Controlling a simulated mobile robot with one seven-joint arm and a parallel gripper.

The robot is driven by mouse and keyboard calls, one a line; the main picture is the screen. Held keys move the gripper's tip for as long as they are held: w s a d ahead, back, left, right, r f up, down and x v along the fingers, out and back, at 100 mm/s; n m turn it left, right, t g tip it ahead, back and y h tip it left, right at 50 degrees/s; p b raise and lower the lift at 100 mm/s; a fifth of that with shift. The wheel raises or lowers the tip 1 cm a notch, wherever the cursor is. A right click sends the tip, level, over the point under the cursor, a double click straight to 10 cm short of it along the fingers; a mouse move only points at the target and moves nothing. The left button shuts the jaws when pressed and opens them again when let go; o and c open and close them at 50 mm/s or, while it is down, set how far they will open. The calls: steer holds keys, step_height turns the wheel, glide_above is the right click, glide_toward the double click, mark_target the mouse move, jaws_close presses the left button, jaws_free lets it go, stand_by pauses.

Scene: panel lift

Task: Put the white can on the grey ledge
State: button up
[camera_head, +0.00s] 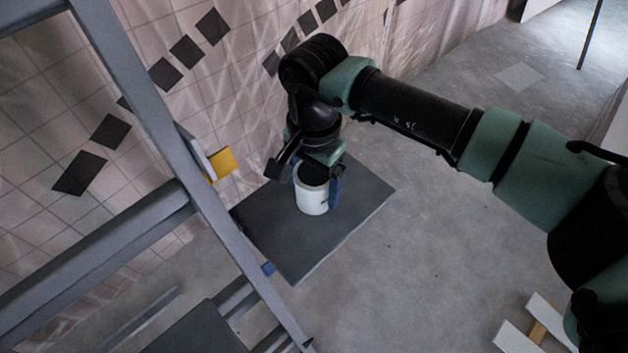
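The white can (311,199) is upright, with a dark open top or dark inside. It appears over the middle of a flat dark grey slab, which looks like the grey ledge (362,205). I cannot tell for sure whether the can's base touches the slab. My gripper (318,184) points down at the can. A blue-grey finger lies along the can's right side, touching or very close to it. The other finger is hard to make out at the can's left rim, so the grip is unclear.
A grey metal frame (203,196) with crossbars stands at the left, close to the slab's left edge. A yellow block (221,163) is beside its upright. A tiled wall (240,90) runs behind. Open concrete floor (430,260) lies right of the slab. White slats (515,336) lie at the lower right.

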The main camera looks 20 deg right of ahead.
steer(key=shift+o, duration=0.7)
steer(key=shift+r, duration=0.15)
step_height(320, 180, up, 12)
steer(key=shift+r+p, duration=0.1)
steer(key=shift+p, duration=0.8)
